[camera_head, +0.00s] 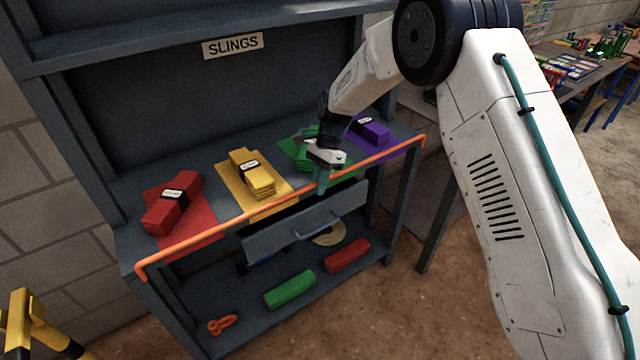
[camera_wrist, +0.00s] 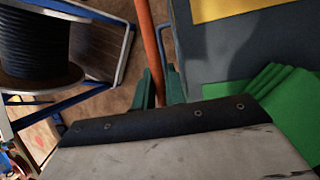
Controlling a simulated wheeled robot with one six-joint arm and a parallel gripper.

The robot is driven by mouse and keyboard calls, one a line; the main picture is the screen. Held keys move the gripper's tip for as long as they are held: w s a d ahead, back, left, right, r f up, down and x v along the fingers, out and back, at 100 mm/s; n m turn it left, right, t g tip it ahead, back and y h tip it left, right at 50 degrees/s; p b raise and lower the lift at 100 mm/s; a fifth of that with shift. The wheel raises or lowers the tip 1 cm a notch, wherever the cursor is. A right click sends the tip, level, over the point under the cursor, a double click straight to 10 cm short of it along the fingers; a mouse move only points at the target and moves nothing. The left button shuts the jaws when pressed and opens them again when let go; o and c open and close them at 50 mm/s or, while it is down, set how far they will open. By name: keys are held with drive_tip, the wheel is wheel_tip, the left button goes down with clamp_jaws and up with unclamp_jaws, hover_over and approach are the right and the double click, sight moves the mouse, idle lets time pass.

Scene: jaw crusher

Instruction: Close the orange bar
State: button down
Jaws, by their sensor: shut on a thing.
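The orange bar (camera_head: 240,225) runs along the front edge of the slings shelf, from the lower left corner to the right corner, with bent ends at the shelf's sides. My gripper (camera_head: 322,183) is at the bar right of its middle, in front of the green slings. In the wrist view the bar (camera_wrist: 150,45) runs up from between the two dark green fingers of my gripper (camera_wrist: 161,88). The fingers are shut on the bar. My wrist housing hides the rest of the grip.
Red (camera_head: 172,203), yellow (camera_head: 252,174), green (camera_head: 306,150) and purple slings (camera_head: 370,131) lie on coloured mats behind the bar. A grey drawer (camera_head: 305,222) sticks out below. Green (camera_head: 290,290) and red rolls (camera_head: 347,256) lie on the bottom shelf. A cable reel (camera_wrist: 35,45) shows in the wrist view.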

idle(0.3)
drive_tip(key=c, duration=1.5)
unclamp_jaws()
drive_tip(key=shift+a, duration=0.15)
drive_tip(key=shift+o, duration=0.2)
drive_tip(key=shift+s, duration=0.1)
